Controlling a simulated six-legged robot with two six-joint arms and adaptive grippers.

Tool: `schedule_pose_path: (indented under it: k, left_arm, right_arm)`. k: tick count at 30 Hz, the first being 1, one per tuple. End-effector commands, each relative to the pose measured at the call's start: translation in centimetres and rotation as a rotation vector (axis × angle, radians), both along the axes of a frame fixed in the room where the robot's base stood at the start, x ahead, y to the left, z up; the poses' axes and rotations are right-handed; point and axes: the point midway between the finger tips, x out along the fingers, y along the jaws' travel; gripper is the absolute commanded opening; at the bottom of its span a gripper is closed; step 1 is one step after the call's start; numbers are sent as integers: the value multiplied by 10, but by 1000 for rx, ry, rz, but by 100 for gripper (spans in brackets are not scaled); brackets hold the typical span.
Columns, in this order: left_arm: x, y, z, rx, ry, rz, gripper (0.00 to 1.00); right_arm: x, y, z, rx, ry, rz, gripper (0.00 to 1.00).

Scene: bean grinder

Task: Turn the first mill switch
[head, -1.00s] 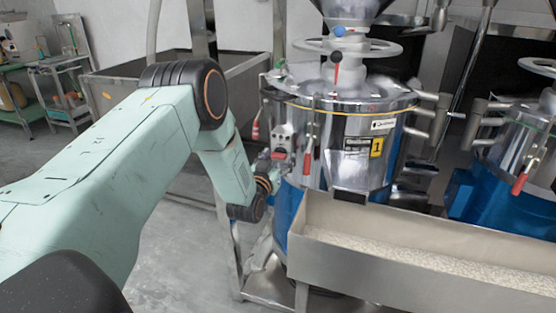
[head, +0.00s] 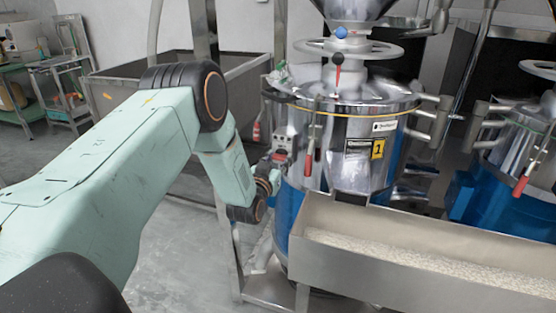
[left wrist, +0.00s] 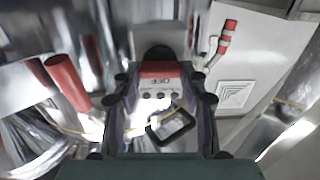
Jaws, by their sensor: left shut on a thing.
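My left gripper (head: 275,168) is at this box, partly hidden by my wrist. In the left wrist view, my left gripper's fingers (left wrist: 160,88) stand on both sides of the switch (left wrist: 160,70), which has a red "OFF" plate, and are shut on it. The exact finger contact is hard to see. My right gripper is not in view.
A red-handled lever (head: 308,165) hangs close right of the switch; a red handle (left wrist: 68,82) also shows in the left wrist view. A steel trough (head: 400,255) with pale grains stands in front. A second mill (head: 510,165) is at the right.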

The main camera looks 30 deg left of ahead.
Motion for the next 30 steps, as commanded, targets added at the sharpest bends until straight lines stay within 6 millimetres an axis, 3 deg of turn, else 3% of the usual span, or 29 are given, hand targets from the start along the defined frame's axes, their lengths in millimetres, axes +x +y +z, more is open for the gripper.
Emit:
schedule_pose_path:
  k: [11,30]
  left_arm:
    - [0,0,-1,-126,-28,-2,12]
    - [-1,2,-4,-697,-167,-1,12]
  right_arm:
    - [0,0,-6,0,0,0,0]
    - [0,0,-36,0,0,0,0]
